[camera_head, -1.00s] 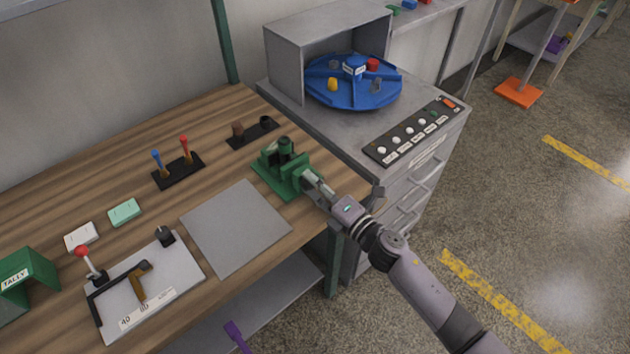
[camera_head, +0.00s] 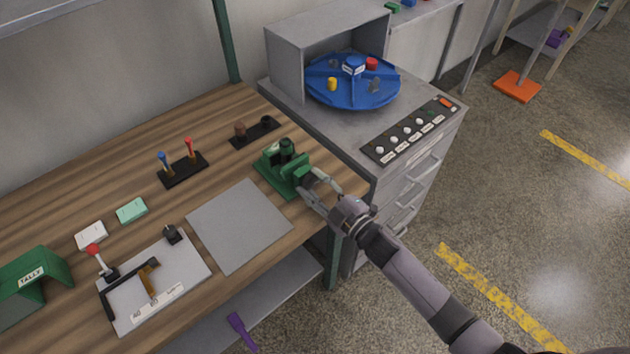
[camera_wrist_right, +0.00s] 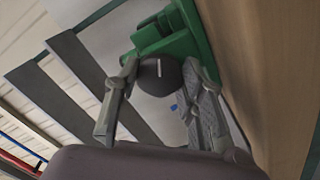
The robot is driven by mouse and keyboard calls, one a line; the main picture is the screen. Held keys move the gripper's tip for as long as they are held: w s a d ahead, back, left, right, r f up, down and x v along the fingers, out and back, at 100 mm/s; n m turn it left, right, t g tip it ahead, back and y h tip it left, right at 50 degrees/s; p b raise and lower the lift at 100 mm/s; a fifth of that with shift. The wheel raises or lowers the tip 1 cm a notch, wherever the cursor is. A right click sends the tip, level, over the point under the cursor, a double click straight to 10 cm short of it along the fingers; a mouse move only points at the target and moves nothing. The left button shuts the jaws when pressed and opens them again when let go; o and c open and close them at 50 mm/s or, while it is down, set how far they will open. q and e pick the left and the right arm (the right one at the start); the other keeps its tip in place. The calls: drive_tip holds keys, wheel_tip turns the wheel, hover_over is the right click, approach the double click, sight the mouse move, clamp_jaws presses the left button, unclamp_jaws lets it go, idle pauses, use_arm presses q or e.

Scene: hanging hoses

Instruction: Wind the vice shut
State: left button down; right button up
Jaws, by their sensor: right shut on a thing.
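The green vice (camera_head: 280,172) stands at the right end of the wooden bench. It also shows in the right wrist view (camera_wrist_right: 172,42) beyond my fingers. My right gripper (camera_head: 313,185) reaches it from the front right. Its fingers are shut on the vice's dark round handle (camera_wrist_right: 158,76), which has a white mark on its face. In the head view the fingers mostly hide this handle. How far apart the vice jaws stand is too small to tell. My left gripper is in neither view.
A bare grey plate (camera_head: 238,225) lies left of the vice. A black block with two round posts (camera_head: 256,132) is behind it. The grey cabinet (camera_head: 425,165) with a blue turntable (camera_head: 352,92) stands right of the bench. Open floor lies at the right.

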drive_tip(key=m+p, duration=0.1)
drive_tip(key=m, duration=0.4)
drive_tip(key=shift+m, duration=0.3)
drive_tip(key=m+p, duration=0.1)
drive_tip(key=m, duration=0.8)
drive_tip(key=m+b, duration=0.1)
drive_tip(key=m, duration=0.3)
drive_tip(key=shift+f+m+b, duration=0.15)
drive_tip(key=shift+m+b, duration=0.15)
drive_tip(key=m+b, duration=0.2)
drive_tip(key=m, duration=0.4)
drive_tip(key=shift+s+b, duration=0.1)
drive_tip(key=shift+b, duration=0.3)
drive_tip(key=m+b, duration=0.2)
drive_tip(key=m, duration=0.1)
drive_tip(key=shift+m, duration=0.4)
drive_tip(key=m+b, duration=0.2)
drive_tip(key=m, duration=0.1)
drive_tip(key=shift+a+m, duration=0.1)
drive_tip(key=shift+m, duration=0.3)
drive_tip(key=m+b, duration=0.1)
drive_tip(key=m, duration=0.6)
drive_tip(key=shift+r+m, duration=0.2)
drive_tip(key=shift+m, duration=1.2)
